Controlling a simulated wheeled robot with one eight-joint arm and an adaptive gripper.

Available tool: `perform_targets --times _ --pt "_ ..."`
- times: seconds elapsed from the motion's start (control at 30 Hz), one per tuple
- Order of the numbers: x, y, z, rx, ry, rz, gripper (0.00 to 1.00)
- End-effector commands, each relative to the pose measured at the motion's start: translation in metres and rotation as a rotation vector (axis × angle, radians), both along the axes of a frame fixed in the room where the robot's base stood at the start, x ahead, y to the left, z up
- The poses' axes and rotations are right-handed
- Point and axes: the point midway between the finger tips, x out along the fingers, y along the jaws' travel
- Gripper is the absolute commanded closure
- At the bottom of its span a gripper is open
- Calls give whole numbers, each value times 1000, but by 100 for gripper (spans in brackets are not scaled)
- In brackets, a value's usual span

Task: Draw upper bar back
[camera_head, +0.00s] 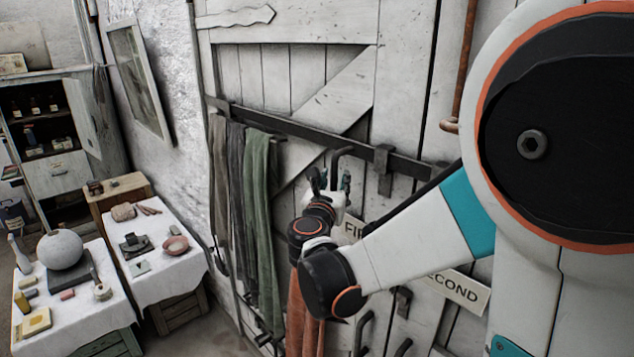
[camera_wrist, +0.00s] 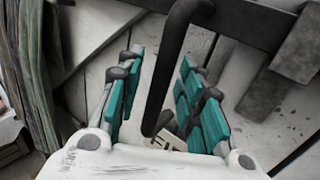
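The upper bar (camera_head: 300,128) is a long dark bar across the white plank door (camera_head: 405,60); it also crosses the top of the wrist view (camera_wrist: 258,22). A dark bent handle (camera_head: 342,151) stands out from it. In the wrist view the handle (camera_wrist: 168,62) runs down between the teal finger pads. My gripper (camera_head: 332,181) is at the handle, with its fingers apart on either side; the wrist view shows gaps between handle and both pads (camera_wrist: 161,60). A dark bracket (camera_head: 383,168) sits over the bar right of the handle.
Grey and green cloths (camera_head: 258,190) hang left of my gripper, and an orange cloth (camera_head: 303,310) hangs below my arm. Signs reading FIRST, partly hidden (camera_head: 354,229), and SECOND (camera_head: 455,291) are on the door. White-covered tables (camera_head: 180,284) stand at the left.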

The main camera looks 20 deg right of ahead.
Motion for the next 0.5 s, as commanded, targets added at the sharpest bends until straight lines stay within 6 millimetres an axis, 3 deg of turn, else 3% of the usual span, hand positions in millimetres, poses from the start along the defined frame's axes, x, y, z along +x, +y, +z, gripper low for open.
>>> perform_targets --times 0.13,0.3,0.5 --pt "0 0 0 0 0 0 66" --pt "0 0 0 0 0 0 100" --pt "0 0 0 0 0 0 100"
